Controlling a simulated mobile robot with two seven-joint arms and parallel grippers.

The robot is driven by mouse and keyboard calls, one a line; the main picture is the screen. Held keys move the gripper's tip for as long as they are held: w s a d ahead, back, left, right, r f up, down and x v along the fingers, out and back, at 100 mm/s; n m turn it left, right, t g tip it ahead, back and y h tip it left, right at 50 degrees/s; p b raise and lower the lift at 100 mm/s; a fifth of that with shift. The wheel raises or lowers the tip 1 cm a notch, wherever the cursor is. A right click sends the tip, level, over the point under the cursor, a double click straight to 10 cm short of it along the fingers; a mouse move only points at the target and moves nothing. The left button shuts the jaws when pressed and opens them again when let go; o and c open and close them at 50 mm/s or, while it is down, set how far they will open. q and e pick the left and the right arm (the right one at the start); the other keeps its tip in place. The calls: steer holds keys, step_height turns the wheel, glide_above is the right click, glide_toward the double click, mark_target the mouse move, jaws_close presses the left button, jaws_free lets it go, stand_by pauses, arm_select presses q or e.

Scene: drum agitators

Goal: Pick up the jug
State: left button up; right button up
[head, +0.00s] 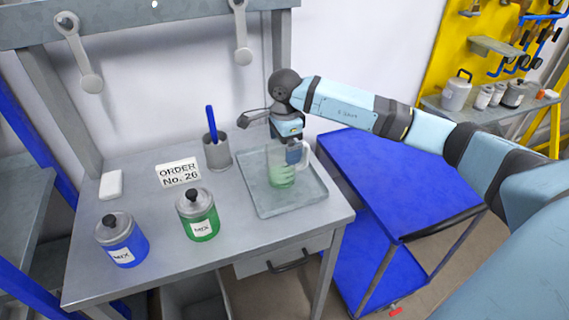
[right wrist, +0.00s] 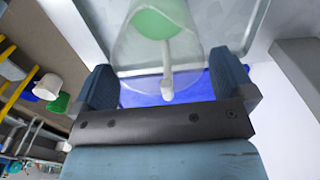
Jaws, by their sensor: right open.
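The clear jug (head: 277,162) with green liquid in its lower part stands on the grey tray (head: 258,203) on the workbench. My right gripper (head: 295,150) is at the jug's handle side, pointing down. In the right wrist view the jug (right wrist: 138,48) lies ahead of the fingers, and its pale handle (right wrist: 167,75) reaches into the gap between them. The right gripper (right wrist: 165,84) is open, with clear space on both sides of the handle. In the head view the gripper partly covers the handle. My left gripper is not in view.
A blue MIX jar (head: 121,248), a green MIX jar (head: 199,221), an order card (head: 178,172) and a grey cup (head: 217,155) with a blue stick stand left of the tray. A blue cart (head: 390,165) stands to the right.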

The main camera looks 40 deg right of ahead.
steer(key=shift+f, duration=1.6)
steer(key=c, duration=0.8)
steer(key=shift+w+r, duration=0.1)
steer(key=shift+r, duration=0.15)
steer(key=shift+c, duration=0.2)
step_height(320, 180, up, 19)
steer(key=b, duration=0.1)
steer(key=shift+r, duration=0.2)
